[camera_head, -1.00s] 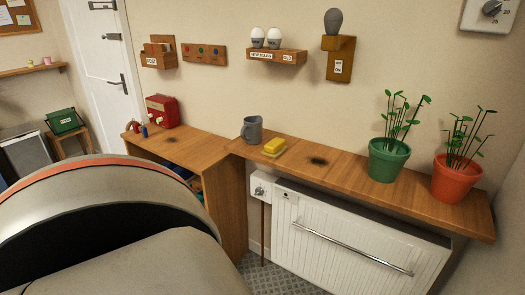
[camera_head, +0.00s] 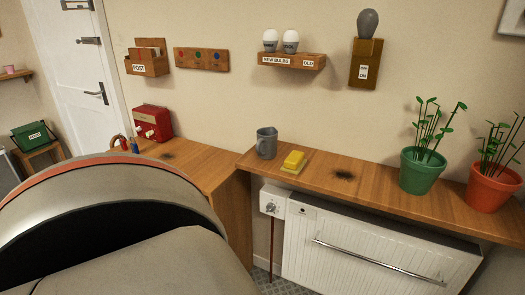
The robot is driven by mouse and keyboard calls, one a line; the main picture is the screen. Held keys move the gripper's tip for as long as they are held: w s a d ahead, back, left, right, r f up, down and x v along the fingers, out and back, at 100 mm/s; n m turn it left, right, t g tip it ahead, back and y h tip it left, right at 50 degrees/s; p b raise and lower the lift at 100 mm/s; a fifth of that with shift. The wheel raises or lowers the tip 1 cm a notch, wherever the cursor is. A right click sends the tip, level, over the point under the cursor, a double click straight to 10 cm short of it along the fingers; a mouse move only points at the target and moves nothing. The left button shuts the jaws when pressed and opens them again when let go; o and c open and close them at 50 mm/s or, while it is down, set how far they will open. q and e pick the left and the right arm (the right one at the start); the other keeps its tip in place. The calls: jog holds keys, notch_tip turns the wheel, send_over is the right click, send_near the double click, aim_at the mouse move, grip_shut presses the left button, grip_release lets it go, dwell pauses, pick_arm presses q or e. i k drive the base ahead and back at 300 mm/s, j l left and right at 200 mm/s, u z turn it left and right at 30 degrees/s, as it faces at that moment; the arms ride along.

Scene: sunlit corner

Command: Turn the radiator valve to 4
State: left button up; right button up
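The radiator (camera_head: 370,256) is a white ribbed panel with a silver rail, under the wooden shelf at the lower right. The radiator valve (camera_head: 271,207) is a grey dial on a white box at the radiator's upper left, with a brown pipe running down from it. The dial's numbers are too small to read. Neither of my grippers is in view. A large pale part of my own body with an orange band covers the lower left.
The shelf (camera_head: 320,180) above the valve holds a grey mug (camera_head: 266,143), a yellow sponge (camera_head: 293,161), a green pot (camera_head: 421,172) and an orange pot (camera_head: 493,188). A red box-shaped machine (camera_head: 152,122) stands on the left counter. The space in front of the valve looks clear.

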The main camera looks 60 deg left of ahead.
aim_at(271, 208)
jog(key=k+j, duration=0.1)
jog(key=j, duration=0.25)
jog(key=k+j, duration=0.1)
jog(key=j, duration=0.25)
jog(key=k+j, duration=0.1)
jog(key=j, duration=0.2)
jog(key=k+j, duration=0.15)
jog(key=j, duration=0.2)
jog(key=k+j, duration=0.1)
jog(key=j, duration=0.25)
